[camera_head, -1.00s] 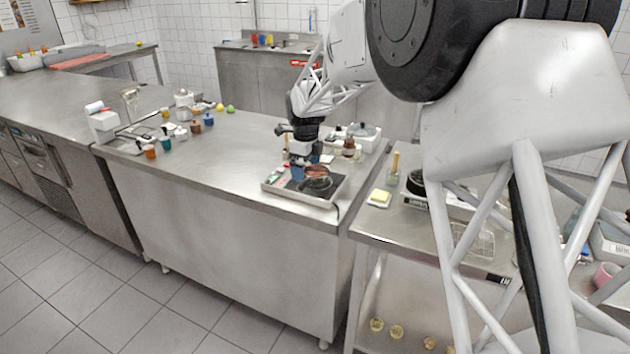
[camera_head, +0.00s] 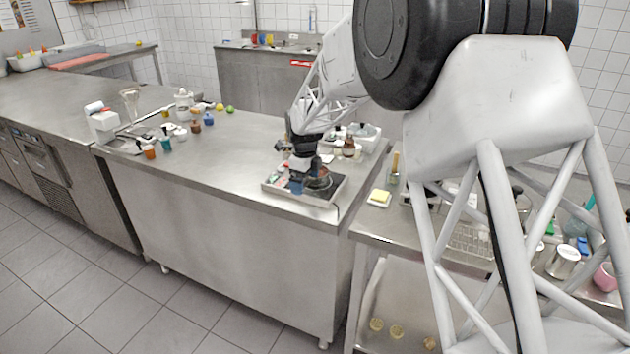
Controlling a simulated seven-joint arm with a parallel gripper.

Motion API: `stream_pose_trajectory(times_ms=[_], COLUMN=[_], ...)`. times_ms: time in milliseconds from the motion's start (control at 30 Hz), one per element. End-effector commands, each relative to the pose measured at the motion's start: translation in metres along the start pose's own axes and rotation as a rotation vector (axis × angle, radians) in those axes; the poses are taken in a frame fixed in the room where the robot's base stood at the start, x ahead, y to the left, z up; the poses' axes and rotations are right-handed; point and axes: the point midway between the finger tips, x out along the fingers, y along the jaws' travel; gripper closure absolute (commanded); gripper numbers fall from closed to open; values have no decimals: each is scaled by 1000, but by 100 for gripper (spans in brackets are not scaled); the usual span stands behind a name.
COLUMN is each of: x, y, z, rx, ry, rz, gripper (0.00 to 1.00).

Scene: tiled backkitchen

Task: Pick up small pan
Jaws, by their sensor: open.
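A small dark pan (camera_head: 320,184) sits on a shallow metal tray (camera_head: 328,201) at the right front corner of the long steel counter. My gripper (camera_head: 306,178) is open and points down over the tray, close against the pan's left and upper side. My wrist hides part of the pan. It is too small to tell whether the fingers straddle the handle or touch the pan. A blue patch beside the fingers is too small to identify.
A white bin of jars (camera_head: 368,140) stands just behind the tray. Small coloured jars (camera_head: 165,143) stand at the counter's left. A yellow block on a white dish (camera_head: 380,197) lies on the lower right-hand table. The counter's middle is clear.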

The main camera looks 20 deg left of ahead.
Motion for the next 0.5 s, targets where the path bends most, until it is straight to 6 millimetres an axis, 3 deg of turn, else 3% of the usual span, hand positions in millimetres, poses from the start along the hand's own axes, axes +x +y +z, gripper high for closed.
stream_pose_trajectory(times_ms=[200,500], x=[19,21], y=[0,0], z=[0,0], rx=[0,0], ry=[0,0], rz=[0,0], gripper=[0,0])
